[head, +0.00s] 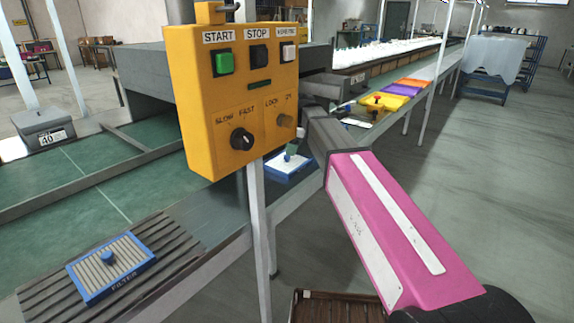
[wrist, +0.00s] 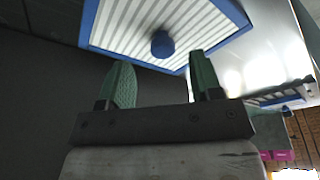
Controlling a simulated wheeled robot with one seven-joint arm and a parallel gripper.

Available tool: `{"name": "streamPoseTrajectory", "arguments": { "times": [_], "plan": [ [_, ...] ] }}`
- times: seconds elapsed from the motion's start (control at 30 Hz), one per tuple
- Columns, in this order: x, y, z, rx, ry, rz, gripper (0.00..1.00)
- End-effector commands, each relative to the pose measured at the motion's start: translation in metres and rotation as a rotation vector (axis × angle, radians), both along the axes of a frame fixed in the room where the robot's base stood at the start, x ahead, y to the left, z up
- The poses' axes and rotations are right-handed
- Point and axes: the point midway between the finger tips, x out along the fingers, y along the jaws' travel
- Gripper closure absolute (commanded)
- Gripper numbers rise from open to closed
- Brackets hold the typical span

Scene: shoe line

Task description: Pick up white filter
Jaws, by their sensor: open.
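The white filter has white pleats, a blue frame and a round blue knob (wrist: 162,44). In the wrist view the filter (wrist: 120,25) fills the top, with its knob just beyond and between the fingertips. In the head view the filter (head: 281,166) lies behind the control box post, partly hidden by my gripper. My gripper (wrist: 160,62) is open with green fingers, and nothing is between them. In the head view one green finger (head: 290,151) shows over the filter. Contact with the knob cannot be told.
A second blue-framed filter (head: 105,268), greyer and marked FILTER, lies on the ribbed plate at front left. The yellow control box (head: 240,95) stands close left of my arm. Coloured trays (head: 385,103) line the bench beyond. The floor at right is clear.

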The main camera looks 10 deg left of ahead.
Motion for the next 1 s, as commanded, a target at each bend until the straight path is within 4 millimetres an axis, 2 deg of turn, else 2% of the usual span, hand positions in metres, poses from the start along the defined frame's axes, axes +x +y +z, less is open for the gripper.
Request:
{"name": "streamPoseTrajectory", "arguments": {
  "times": [0.2,0.47,0.63,0.67,1.0],
  "plan": [
    [-0.006,0.008,-0.028,-0.001,0.002,0.000,0.41],
    [-0.006,0.009,-0.032,0.000,0.001,-0.001,0.41],
    [-0.006,0.009,-0.032,0.000,0.001,-0.002,0.93],
    [-0.006,0.009,-0.032,0.000,0.001,-0.002,0.96],
    [-0.005,0.009,-0.028,0.001,0.001,-0.001,0.96]
  ]
}}
